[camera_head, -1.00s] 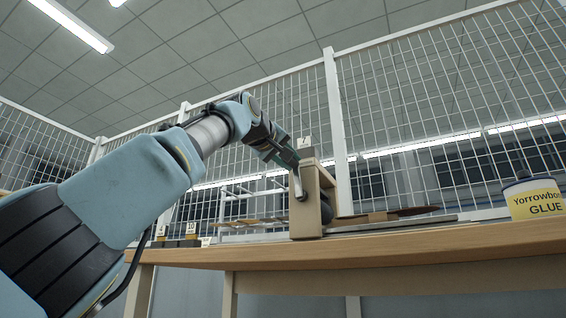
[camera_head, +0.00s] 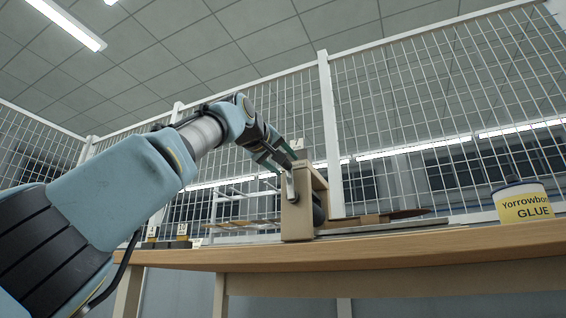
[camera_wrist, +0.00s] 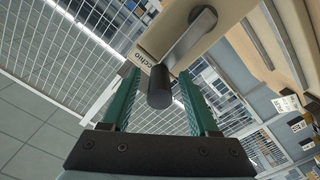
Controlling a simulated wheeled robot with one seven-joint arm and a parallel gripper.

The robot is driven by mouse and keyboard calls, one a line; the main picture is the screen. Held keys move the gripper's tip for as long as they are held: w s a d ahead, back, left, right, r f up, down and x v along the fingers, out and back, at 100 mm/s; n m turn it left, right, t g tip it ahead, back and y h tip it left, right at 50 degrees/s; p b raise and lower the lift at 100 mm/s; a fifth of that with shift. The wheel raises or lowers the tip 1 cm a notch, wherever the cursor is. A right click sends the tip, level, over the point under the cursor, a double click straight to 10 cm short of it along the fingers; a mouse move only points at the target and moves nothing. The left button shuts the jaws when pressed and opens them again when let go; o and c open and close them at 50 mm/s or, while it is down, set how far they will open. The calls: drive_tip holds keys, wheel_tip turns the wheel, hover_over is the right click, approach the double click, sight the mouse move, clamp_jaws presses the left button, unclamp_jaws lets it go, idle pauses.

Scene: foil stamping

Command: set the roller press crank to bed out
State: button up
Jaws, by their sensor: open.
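The roller press (camera_head: 303,203) stands on the wooden table, a beige block with a dark roller showing at its right side. Its grey metal crank (camera_head: 290,186) is on the side facing my arm. In the wrist view the crank arm (camera_wrist: 188,40) runs from a round hub at the upper right down to a dark cylindrical handle (camera_wrist: 160,88). My gripper (camera_head: 283,163) is open at the crank. In the wrist view its green-lined fingers (camera_wrist: 157,95) stand on either side of the handle, with gaps showing. Whether the fingers touch the handle cannot be told.
A yellow-labelled glue tub (camera_head: 523,203) stands at the table's right. A flat brown piece (camera_head: 385,216) lies right of the press. A white rack (camera_head: 235,212) and small numbered blocks (camera_head: 168,242) are at the left. A mesh fence (camera_head: 440,130) rises behind the table (camera_head: 420,247).

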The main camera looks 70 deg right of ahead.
drive_tip(key=shift+a, duration=0.15)
drive_tip(key=shift+a+f+b, duration=0.1)
drive_tip(key=shift+a+b, duration=0.25)
drive_tip(key=shift+b, duration=0.2)
drive_tip(key=a+b, duration=0.6)
drive_tip(key=a, duration=0.3)
drive_tip(key=shift+w+a+b, duration=0.35)
drive_tip(key=shift+a, duration=0.05)
